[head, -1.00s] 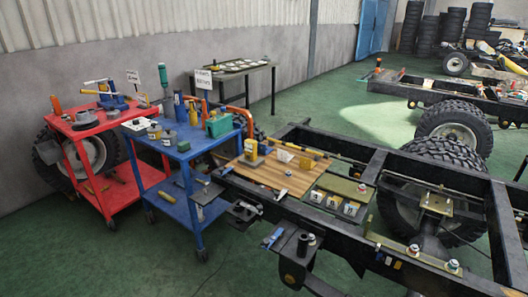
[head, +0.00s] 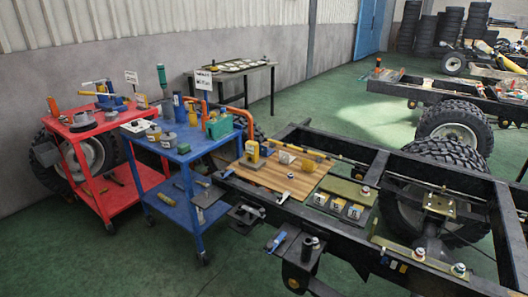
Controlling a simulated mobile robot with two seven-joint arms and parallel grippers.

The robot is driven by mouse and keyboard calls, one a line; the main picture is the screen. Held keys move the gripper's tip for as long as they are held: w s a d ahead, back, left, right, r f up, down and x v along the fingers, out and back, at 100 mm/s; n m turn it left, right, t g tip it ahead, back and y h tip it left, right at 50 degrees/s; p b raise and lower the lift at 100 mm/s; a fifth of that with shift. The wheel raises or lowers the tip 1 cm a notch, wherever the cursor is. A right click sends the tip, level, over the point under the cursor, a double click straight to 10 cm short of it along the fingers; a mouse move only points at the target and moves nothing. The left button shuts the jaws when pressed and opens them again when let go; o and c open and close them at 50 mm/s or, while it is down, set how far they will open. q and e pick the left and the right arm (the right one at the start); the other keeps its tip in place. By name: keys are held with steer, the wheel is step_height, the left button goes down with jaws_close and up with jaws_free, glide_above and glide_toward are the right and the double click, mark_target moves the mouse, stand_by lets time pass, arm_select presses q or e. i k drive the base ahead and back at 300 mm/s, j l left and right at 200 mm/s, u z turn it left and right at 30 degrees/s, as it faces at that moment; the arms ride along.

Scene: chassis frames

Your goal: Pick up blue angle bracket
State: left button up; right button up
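Neither of my grippers is in view. I cannot clearly make out a blue angle bracket. A small blue piece (head: 276,241) lies on a dark plate at the near left side of the chassis frame (head: 350,256); it is too small to tell whether it is a bracket or a tool handle. A larger blue object (head: 112,102) stands at the back of the red cart's top (head: 84,134), with other tools around it. A dark blue cylinder (head: 178,104) stands on the blue cart's top (head: 186,154).
A wooden board (head: 270,177) on the frame carries a yellow device (head: 252,154) and small parts. A green bin (head: 219,126) sits on the blue cart. A table (head: 234,72) stands by the wall. Large tyres (head: 449,161) flank the frame. Green floor is clear in front of the carts.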

mark_target(263, 153)
steer(key=i+j, duration=0.2)
steer(key=i+j+z, duration=0.1)
steer(key=j, duration=0.35)
steer(key=i+j, duration=0.3)
steer(key=i+j+z, duration=0.1)
steer(key=j, duration=0.25)
steer(key=i+j, duration=0.3)
steer(key=i+j+z, duration=0.1)
steer(key=j, duration=0.3)
steer(key=i+j, duration=0.25)
steer(key=j+z, duration=0.05)
steer(key=j, duration=0.05)
